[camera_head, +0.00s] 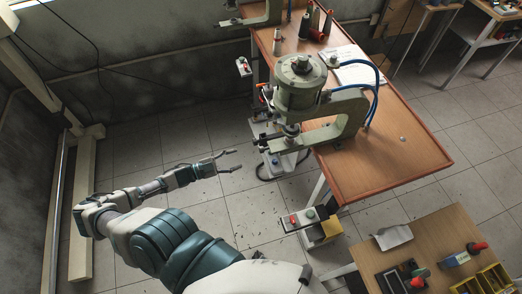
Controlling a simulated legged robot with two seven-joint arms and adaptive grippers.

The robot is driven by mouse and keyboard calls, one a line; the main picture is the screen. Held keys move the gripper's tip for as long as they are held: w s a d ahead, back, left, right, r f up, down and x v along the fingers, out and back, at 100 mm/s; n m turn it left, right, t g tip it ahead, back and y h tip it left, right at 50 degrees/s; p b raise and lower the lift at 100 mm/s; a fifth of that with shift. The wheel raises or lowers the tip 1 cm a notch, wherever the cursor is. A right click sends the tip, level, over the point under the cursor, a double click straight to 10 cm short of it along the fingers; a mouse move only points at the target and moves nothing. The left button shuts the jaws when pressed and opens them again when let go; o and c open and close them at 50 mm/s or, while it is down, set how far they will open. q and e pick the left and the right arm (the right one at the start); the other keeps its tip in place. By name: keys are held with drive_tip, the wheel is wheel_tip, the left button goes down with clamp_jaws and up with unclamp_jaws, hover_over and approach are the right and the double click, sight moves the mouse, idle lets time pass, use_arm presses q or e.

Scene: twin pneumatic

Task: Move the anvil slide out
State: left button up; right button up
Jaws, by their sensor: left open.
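The green-grey pneumatic press (302,88) stands at the left edge of the brown table, with its head reaching over that edge. A pale lower part (283,160) with a small red piece sits below the head; it looks like the anvil slide, but the head partly hides it and I cannot tell how far out it is. My left gripper (236,160) is open and empty, with its fingers pointing right toward this part. A clear gap shows between them in the picture. My right gripper is not in view.
The brown table (402,160) holds thread spools (322,26) and papers at its far end. A smaller wooden table (440,232) with tools stands at lower right. Tiled floor lies open around my left arm.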

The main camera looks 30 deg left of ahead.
sight(261, 150)
use_arm(q)
drive_tip(key=x, duration=1.1)
drive_tip(key=shift+w+d, duration=0.1)
drive_tip(key=shift+w, duration=0.1)
drive_tip(key=shift+f, duration=0.1)
drive_tip(key=shift+a, duration=0.2)
clamp_jaws()
